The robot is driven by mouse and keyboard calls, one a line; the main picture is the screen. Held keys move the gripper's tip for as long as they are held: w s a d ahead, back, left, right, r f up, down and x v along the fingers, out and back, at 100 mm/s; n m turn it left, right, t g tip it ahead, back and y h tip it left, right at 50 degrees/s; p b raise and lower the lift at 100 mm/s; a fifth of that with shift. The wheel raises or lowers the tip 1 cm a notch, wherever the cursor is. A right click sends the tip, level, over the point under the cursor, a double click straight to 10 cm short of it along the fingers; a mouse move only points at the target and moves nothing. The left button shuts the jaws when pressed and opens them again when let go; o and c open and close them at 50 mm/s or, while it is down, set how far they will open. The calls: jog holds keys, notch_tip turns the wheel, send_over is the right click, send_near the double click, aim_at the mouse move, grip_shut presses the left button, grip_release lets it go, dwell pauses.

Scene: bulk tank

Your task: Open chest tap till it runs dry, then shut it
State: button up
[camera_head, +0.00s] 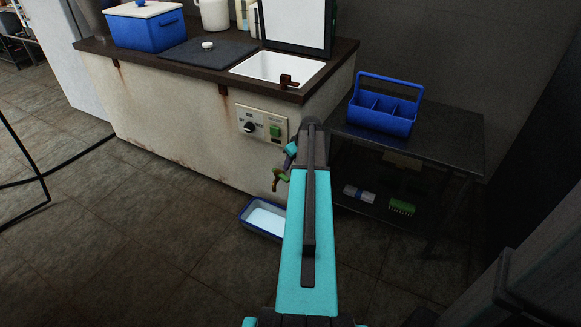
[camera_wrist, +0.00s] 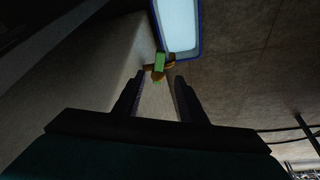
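The tap (camera_head: 280,178) is a small brass fitting with a green handle, low on the front of the white chest (camera_head: 180,120). It also shows in the wrist view (camera_wrist: 159,66), just beyond and between my fingertips. I see no clear stream from it. A blue-rimmed tray (camera_head: 263,218) with a pale inside sits on the floor below the tap; it also shows in the wrist view (camera_wrist: 180,25). I cannot tell how much liquid it holds. My gripper (camera_head: 291,153) is close to the tap, partly hidden by my arm. In the wrist view its fingers (camera_wrist: 160,80) are apart and empty.
A control panel (camera_head: 262,123) is above the tap. A dark side table (camera_head: 455,140) with a blue caddy (camera_head: 385,105) stands close right of my arm. A blue cooler (camera_head: 145,30) is on the chest top.

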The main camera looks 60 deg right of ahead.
jog(key=shift+v, duration=1.15)
jog(key=shift+c, duration=0.3)
